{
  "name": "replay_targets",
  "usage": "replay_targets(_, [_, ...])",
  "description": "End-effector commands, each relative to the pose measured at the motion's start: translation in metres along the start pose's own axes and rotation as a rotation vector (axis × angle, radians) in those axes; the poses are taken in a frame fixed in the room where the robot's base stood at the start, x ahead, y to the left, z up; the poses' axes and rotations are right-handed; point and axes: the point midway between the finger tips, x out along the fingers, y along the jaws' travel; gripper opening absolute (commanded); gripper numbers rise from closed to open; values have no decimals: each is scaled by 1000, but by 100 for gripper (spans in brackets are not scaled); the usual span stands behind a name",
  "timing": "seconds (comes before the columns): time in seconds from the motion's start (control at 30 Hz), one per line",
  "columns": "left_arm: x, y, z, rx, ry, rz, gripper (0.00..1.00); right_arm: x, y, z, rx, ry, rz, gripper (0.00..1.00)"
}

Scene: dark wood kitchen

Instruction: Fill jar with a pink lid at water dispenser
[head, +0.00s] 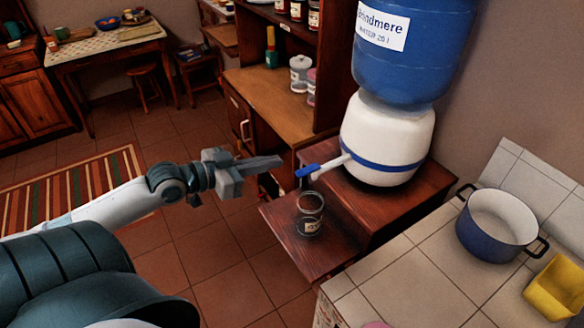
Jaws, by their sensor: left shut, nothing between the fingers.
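A clear glass jar (309,212) with a small label stands upright on the low wooden step under the tap, with no lid visible on it. The water dispenser (386,135) is white with a blue band and carries a blue bottle (413,60). Its tap (318,168) has a blue end and points left, above the jar. My left gripper (268,163) is shut and empty, its fingertips just left of the tap's blue end; I cannot tell whether they touch. A pink round thing (376,324), possibly a lid, is cut off at the bottom edge. My right gripper is not in view.
The dispenser stands on a wooden stand (420,195). A tiled counter (420,285) at right holds a blue pot (497,225) and a yellow container (556,290). Behind is a wooden cabinet (262,100) with jars, one pink-lidded (311,85). The tiled floor at left is clear around a striped rug (75,190).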

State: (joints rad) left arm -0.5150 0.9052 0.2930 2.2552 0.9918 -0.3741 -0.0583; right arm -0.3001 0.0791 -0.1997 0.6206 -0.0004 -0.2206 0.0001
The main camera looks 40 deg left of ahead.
Motion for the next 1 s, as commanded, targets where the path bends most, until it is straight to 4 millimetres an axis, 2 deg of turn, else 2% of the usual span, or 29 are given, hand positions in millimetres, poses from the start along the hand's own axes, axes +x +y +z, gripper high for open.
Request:
replay_targets(0.67, [70,0,-3,0,2,0,0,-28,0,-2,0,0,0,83])
replay_targets(0.8, [73,0,20,-2,-4,-1,0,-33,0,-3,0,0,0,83])
replay_targets(1.0, [77,0,36,0,-1,-1,0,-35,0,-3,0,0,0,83])
